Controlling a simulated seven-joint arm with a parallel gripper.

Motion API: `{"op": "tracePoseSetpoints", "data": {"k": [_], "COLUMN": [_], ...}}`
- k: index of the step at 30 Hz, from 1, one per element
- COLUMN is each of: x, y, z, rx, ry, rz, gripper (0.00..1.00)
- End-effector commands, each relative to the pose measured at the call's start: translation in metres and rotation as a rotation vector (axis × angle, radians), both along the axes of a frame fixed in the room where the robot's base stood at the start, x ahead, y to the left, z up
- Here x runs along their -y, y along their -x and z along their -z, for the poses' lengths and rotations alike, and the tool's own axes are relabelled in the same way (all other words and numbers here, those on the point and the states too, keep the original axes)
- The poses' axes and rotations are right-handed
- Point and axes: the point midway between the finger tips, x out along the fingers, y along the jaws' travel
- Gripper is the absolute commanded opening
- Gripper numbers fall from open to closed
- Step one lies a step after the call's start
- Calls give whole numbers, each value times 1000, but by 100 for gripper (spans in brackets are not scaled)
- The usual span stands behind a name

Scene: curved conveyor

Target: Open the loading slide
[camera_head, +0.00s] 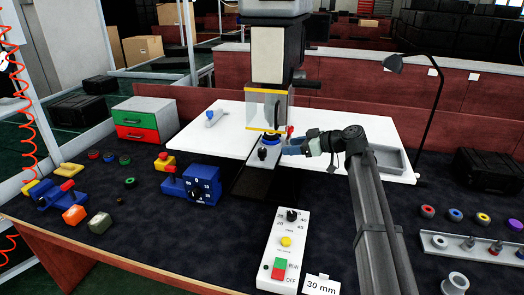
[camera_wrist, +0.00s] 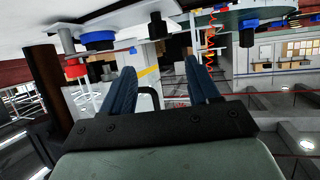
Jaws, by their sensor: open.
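The loading slide appears to be the light grey plate (camera_head: 257,161) with a black knob (camera_head: 262,153) and a blue round part (camera_head: 271,140), at the foot of the press (camera_head: 268,55). It sits over a black rail (camera_head: 250,183) that runs toward me. A clear guard with yellow edges (camera_head: 267,108) hangs just above its far end. My gripper (camera_head: 287,149) is open beside the slide's right side, with blue fingers pointing left. In the wrist view, its fingers (camera_wrist: 161,82) are apart. A dark bent bar (camera_wrist: 152,93) shows between them; I cannot tell whether they touch it.
A white control box (camera_head: 285,250) with buttons stands in front, beside a "30 mm" card (camera_head: 320,285). A blue block with a dial (camera_head: 203,186) is left of the rail. A grey tray (camera_head: 393,162) lies behind my arm. A red-tipped lever (camera_head: 290,131) stands near my gripper.

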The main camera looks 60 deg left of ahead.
Motion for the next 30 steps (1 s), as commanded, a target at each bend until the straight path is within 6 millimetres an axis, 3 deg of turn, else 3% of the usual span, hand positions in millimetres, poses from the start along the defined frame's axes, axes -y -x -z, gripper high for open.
{"op": "tracePoseSetpoints", "data": {"k": [18,30], "x": [-78,-106], "y": [44,60], "z": [37,52], "rx": [-2,-2], "ry": [2,2], "rz": [1,2], "gripper": [60,60]}}
